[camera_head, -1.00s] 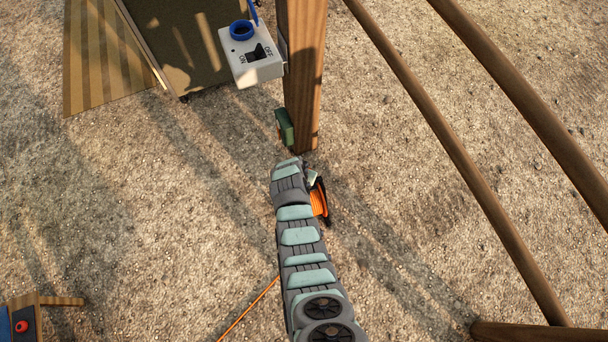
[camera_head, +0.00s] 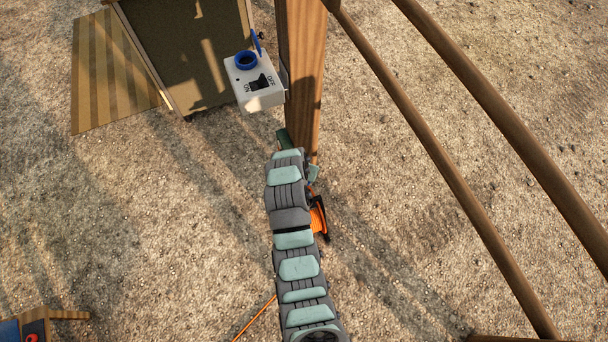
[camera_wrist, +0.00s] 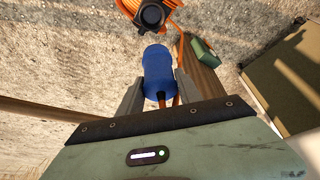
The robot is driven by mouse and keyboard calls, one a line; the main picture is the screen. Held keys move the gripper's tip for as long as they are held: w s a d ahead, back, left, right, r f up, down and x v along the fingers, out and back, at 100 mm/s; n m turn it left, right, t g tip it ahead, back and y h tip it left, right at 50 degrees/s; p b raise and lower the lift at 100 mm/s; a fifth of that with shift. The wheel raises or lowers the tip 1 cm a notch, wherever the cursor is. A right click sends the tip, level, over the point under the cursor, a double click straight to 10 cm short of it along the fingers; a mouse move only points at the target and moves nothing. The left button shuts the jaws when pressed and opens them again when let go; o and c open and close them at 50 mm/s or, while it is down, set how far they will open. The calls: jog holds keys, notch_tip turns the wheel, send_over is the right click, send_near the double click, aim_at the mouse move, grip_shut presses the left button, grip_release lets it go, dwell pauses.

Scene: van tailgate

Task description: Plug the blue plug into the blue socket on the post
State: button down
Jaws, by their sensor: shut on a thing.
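In the wrist view my gripper (camera_wrist: 160,77) is shut on the blue plug (camera_wrist: 156,62), with one finger on each side. An orange cable runs back from the plug towards my wrist. In the head view my arm hides the plug and the fingertips. The blue socket (camera_head: 246,61) sits on top of a white box on the wooden post (camera_head: 304,75). Its blue lid (camera_head: 256,43) stands open and nothing is in the socket. My arm's far end is below the box in the picture, by the post's lower part, apart from the socket.
The white box (camera_head: 262,99) has a black ON/OFF switch (camera_head: 259,82). A green box (camera_head: 282,137) is low on the post, partly behind my arm. An orange cable coil (camera_head: 318,218) lies right of my arm. Wooden rails (camera_head: 440,150) cross at right; a panel (camera_head: 190,60) stands left.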

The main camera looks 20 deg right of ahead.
notch_tip(320, 180, up, 29)
jog(key=p, duration=1.3)
jog(key=shift+f, duration=0.15)
jog(key=shift+w, duration=0.1)
